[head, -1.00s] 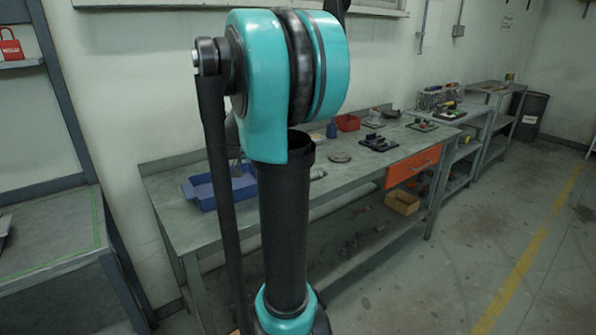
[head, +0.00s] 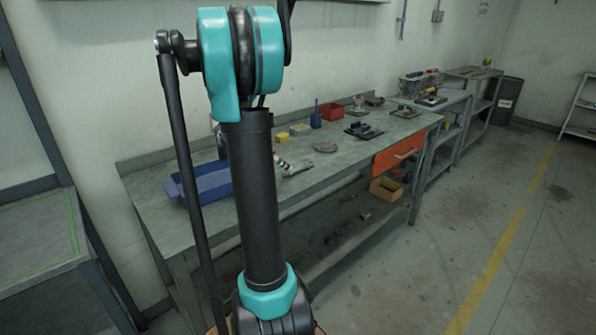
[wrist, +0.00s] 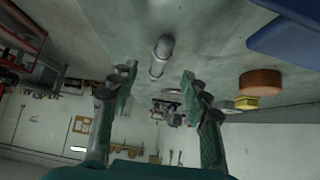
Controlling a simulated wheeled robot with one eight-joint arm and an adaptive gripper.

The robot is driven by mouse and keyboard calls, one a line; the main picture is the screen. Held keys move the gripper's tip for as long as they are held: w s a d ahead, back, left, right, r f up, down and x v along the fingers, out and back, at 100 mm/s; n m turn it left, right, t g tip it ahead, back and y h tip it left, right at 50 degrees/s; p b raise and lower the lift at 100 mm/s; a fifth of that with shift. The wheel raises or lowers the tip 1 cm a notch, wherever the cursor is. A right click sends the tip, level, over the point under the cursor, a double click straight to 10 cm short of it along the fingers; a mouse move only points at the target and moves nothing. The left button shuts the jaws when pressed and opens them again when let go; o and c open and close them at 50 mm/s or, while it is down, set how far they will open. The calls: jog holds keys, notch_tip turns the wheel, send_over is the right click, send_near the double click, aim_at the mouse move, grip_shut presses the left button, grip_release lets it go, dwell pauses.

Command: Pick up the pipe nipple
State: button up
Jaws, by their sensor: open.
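The pipe nipple (wrist: 161,55) is a short grey cylinder on the grey bench top in the wrist view. My gripper (wrist: 158,76) is open, with a finger on each side of the picture and nothing between the pads. The nipple shows beyond the fingertips, roughly centred between them and apart from both. In the head view a small light-grey piece (head: 297,168) shows on the bench just right of my arm; I cannot tell whether it is the nipple.
A blue tray (head: 207,184) sits at the bench's left end.

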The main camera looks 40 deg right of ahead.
aim_at(298, 170)
jog(key=shift+x, duration=2.95)
jog(key=shift+c, duration=0.3)
grip_shut()
